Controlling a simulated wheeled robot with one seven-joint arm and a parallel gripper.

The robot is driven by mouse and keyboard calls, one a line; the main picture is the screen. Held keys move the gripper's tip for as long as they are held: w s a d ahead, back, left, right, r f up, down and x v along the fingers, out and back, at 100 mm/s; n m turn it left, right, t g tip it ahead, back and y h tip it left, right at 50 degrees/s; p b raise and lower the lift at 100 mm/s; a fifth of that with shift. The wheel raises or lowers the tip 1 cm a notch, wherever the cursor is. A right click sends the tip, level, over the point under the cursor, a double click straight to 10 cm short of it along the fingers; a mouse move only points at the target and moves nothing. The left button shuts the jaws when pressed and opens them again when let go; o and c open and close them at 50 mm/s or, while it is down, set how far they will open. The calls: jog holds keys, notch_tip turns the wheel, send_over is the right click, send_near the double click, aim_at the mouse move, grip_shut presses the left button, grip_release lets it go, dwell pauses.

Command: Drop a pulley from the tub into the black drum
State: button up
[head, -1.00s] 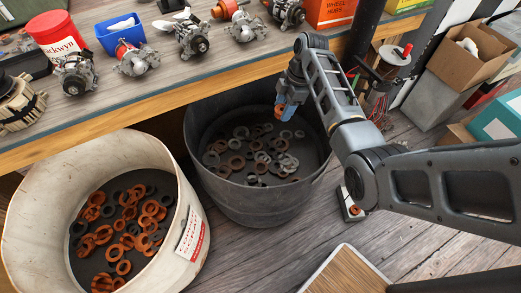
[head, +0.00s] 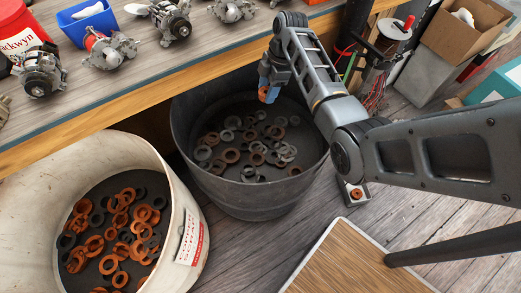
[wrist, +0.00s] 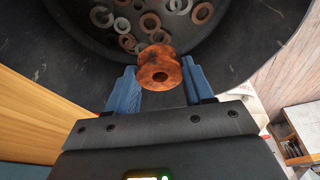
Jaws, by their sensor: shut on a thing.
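My gripper (head: 265,83) has blue fingers and is shut on an orange-brown pulley (wrist: 160,68). In the head view this pulley (head: 270,95) shows at the fingertips, above the far right part of the black drum's mouth. The black drum (head: 232,202) stands on the floor partly under the bench, with several grey and rust-coloured rings on its bottom. In the wrist view the drum's rim (wrist: 262,72) curves around behind the fingers. The pale tub (head: 186,205) at lower left holds several orange and dark pulleys (head: 122,250).
A wooden bench (head: 120,105) with several alternators (head: 108,50) and a blue bin (head: 88,22) runs along the drum's far side. A wood-topped board (head: 345,265) lies at the front. A small box with a ring (head: 355,192) sits right of the drum.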

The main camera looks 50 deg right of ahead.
jog(key=shift+f, duration=0.6)
jog(key=o, duration=1.3)
jog(key=shift+c, duration=0.2)
jog(key=shift+v, duration=3.95)
jog(key=shift+f, duration=0.1)
